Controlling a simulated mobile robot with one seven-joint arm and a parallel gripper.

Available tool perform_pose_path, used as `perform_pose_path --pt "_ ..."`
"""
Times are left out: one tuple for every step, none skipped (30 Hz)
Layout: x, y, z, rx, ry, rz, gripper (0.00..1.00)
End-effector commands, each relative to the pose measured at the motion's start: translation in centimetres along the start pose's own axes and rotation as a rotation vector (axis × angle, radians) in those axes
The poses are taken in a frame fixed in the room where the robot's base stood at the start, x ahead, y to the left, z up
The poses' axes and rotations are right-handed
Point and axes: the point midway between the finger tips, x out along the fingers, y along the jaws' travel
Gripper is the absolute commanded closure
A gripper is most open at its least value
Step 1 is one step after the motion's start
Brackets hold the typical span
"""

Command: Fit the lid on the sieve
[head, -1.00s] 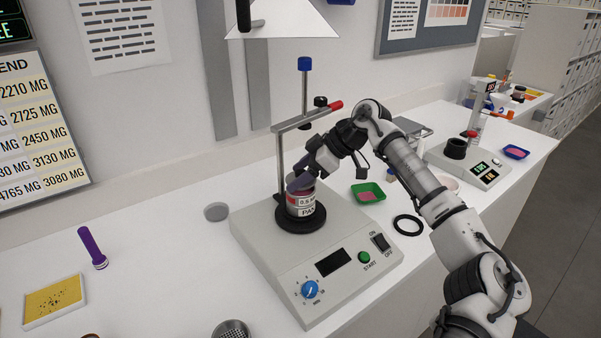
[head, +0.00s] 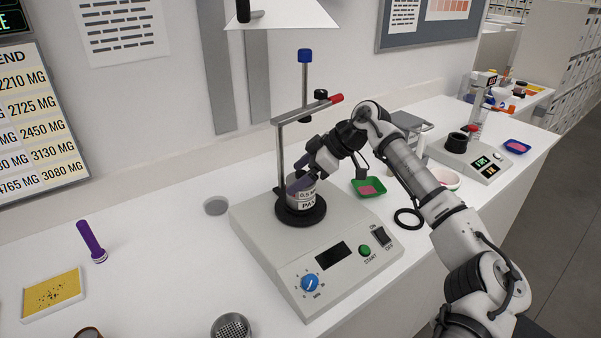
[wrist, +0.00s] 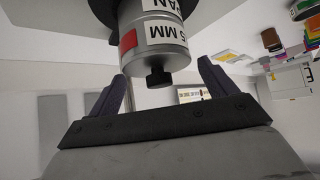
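The sieve (head: 308,194), a grey cylinder with white labels and a red patch, stands upright on its pan in the black ring of the shaker (head: 265,240). In the wrist view the sieve (wrist: 155,33) shows upside down. A grey lid (wrist: 165,60) with a black knob (wrist: 159,78) covers the sieve's end and lies against it; I cannot tell whether it is fully seated. My gripper (head: 300,174) is just above the sieve. Its purple fingers, seen in the wrist view (wrist: 162,72), are spread apart on either side of the knob, clear of it.
The shaker's post and clamp bar (head: 300,115) with a red handle stand close behind my gripper. A grey disc (head: 215,206) lies left of the shaker. A black ring (head: 408,219) and a green tray (head: 368,187) lie to its right.

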Motion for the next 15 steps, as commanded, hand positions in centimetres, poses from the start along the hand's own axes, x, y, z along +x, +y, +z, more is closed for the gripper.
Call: perform_pose_path --pt "0.0 0.0 0.0 0.000 0.000 0.000 0.10" --pt "0.0 0.0 0.0 0.000 0.000 0.000 0.10" --pt "0.0 0.0 0.0 0.000 0.000 0.000 0.10" --pt "0.0 0.0 0.0 0.000 0.000 0.000 0.10" --pt "0.0 0.0 0.0 0.000 0.000 0.000 0.10" --pt "0.0 0.0 0.0 0.000 0.000 0.000 0.10" --pt "0.0 0.0 0.0 0.000 0.000 0.000 0.10" --pt "0.0 0.0 0.0 0.000 0.000 0.000 0.10" --pt "-0.1 0.0 0.0 0.000 0.000 0.001 0.10" --pt "-0.2 0.0 0.0 0.000 -0.001 0.001 0.10" --pt "-0.3 0.0 0.1 0.000 -0.001 0.002 0.10" --pt "-0.6 0.1 0.1 0.000 -0.001 0.003 0.10" --pt "-0.9 0.1 0.1 0.000 -0.001 0.003 0.10" --pt "-1.3 0.1 0.1 0.000 -0.001 0.003 0.10" --pt "-1.9 0.1 0.2 0.001 -0.001 0.003 0.10"
